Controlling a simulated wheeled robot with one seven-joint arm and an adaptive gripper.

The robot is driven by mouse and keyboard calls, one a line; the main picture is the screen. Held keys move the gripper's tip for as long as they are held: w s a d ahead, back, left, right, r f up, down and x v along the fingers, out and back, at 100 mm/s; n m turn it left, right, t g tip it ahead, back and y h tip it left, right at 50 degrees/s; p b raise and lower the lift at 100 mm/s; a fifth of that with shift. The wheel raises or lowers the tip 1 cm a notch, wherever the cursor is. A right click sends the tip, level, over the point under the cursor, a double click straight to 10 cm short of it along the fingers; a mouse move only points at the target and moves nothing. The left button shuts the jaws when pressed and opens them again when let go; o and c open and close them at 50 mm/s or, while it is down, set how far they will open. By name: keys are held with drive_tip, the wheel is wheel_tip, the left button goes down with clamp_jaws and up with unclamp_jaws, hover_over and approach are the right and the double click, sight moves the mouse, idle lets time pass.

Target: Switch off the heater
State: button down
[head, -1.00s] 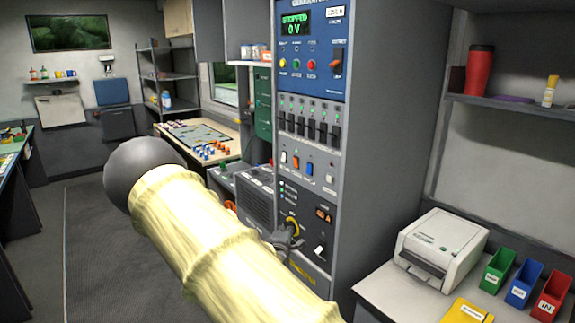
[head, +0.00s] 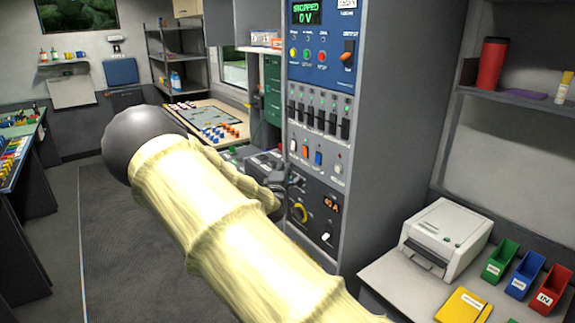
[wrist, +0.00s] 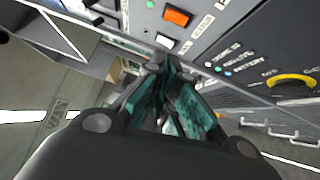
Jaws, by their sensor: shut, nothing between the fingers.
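The tall grey control rack stands right of my arm in the head view. Its row of rocker switches has a white rocker (head: 293,146), an orange rocker (head: 305,152), a blue rocker (head: 318,158) and another white one (head: 339,169). The wrist view shows the orange rocker (wrist: 177,17) and a white rocker (wrist: 165,42) beyond the fingertips. My gripper (wrist: 165,72) is shut and empty, close to the rack's left edge, below the rockers. In the head view my arm partly hides it.
A yellow dial (head: 300,212) and a white switch (head: 326,238) sit on the dark lower panel. Black breakers (head: 320,121) line the rack above the rockers. A printer (head: 445,238) and coloured bins (head: 525,276) stand on the right counter. The floor at left is clear.

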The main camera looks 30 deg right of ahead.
sight(305, 152)
drive_tip(key=w+d+r+p, duration=0.1)
drive_tip(key=w+d+p, duration=0.4)
drive_tip(key=d, duration=0.4)
drive_tip(key=shift+w+d+p, duration=0.15)
drive_tip(key=shift+w+p, duration=0.2)
drive_tip(key=shift+w, duration=0.35)
